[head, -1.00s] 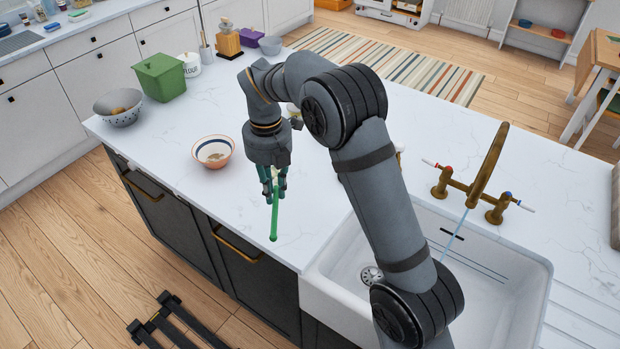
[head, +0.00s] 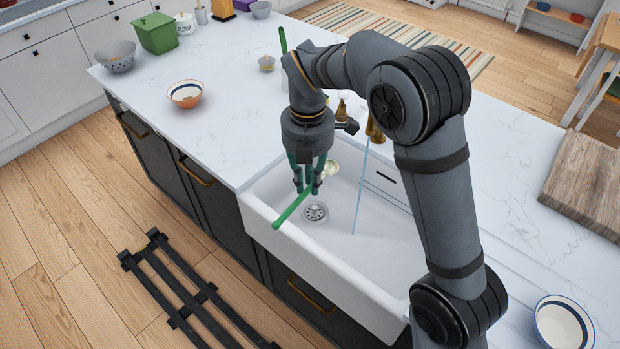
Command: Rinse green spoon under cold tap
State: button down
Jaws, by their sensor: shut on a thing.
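My gripper (head: 307,188) is shut on the green spoon (head: 291,210) and holds it over the left part of the white sink (head: 262,214). The spoon is tilted. Its green handle points toward the front left, and its pale bowl end (head: 331,169) points toward the back right. The brass tap (head: 375,131) is mostly hidden behind my arm. A thin bluish water stream (head: 360,190) falls from it into the sink, to the right of the spoon's bowl and apart from it in the picture. The cold tap's blue-marked handle is hidden.
The drain (head: 315,212) lies below the spoon. An orange-rimmed bowl (head: 185,94), a colander (head: 116,57) and a green canister (head: 155,33) stand on the left counter. A wooden board (head: 588,184) and a blue-rimmed bowl (head: 563,323) lie at the right.

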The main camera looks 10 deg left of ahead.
jog(key=w+d+f+m+p, duration=0.1)
jog(key=w+d+f+p, duration=0.1)
jog(key=w+d, duration=0.6)
jog(key=shift+w+d+f, duration=0.25)
jog(key=shift+w+f, duration=0.25)
jog(key=shift+w, duration=0.95)
jog(key=shift+s+d, duration=0.15)
jog(key=shift+s+d, duration=0.25)
jog(key=shift+d, duration=0.1)
jog(key=shift+w+a, duration=0.1)
jog(key=shift+a, duration=0.05)
